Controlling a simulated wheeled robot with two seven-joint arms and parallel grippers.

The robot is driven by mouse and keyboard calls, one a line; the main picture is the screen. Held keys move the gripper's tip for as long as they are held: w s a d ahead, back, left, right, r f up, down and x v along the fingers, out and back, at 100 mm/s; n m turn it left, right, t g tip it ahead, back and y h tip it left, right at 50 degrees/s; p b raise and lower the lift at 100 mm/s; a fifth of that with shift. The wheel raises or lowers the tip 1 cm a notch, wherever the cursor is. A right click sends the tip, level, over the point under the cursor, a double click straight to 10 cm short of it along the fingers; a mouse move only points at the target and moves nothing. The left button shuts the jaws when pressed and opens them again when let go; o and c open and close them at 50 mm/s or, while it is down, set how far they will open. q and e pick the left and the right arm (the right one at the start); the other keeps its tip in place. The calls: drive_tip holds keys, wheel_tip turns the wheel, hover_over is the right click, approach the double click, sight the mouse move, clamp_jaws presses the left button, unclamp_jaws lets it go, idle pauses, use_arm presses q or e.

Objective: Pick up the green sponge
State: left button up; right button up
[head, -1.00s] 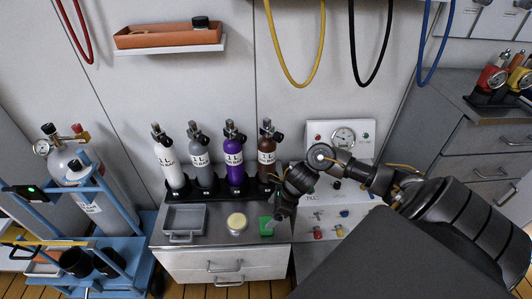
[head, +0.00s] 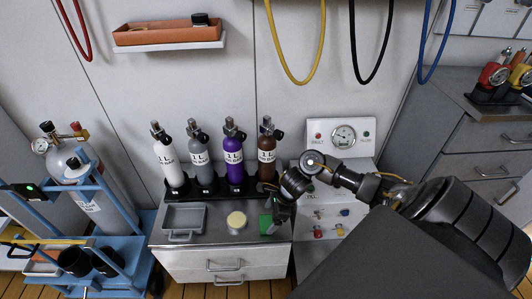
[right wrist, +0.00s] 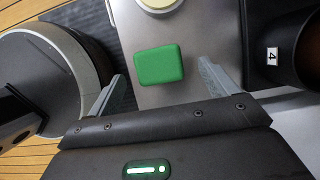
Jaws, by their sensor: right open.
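The green sponge (head: 266,224) lies on the metal counter top, to the right of a round yellow-topped container. My right gripper (head: 277,222) is just above and to the right of it in the head view and partly covers it. In the right wrist view the sponge (right wrist: 160,65) is a rounded green block lying between and a little beyond the two open fingers of the gripper (right wrist: 162,90). Neither finger appears to touch it. My left gripper is not in view.
The yellow-topped container (head: 237,220) and a grey tray (head: 185,218) stand left of the sponge. Several gas cylinders (head: 234,155) stand in a black rack behind. A gauge panel (head: 342,140) is at the right. A blue cylinder cart (head: 130,262) stands left.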

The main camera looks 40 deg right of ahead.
sight(267, 221)
drive_tip(key=x, duration=0.4)
drive_tip(key=shift+s, duration=0.15)
drive_tip(key=shift+a+f, duration=0.1)
drive_tip(key=shift+f, duration=0.1)
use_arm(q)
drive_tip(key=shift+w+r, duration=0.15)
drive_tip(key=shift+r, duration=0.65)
use_arm(e)
drive_tip(key=shift+c, duration=0.3)
drive_tip(key=shift+c, duration=1.2)
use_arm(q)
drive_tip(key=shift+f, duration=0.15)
use_arm(e)
drive_tip(key=c, duration=0.8)
drive_tip(key=shift+o, duration=0.2)
drive_tip(key=shift+r, duration=0.1)
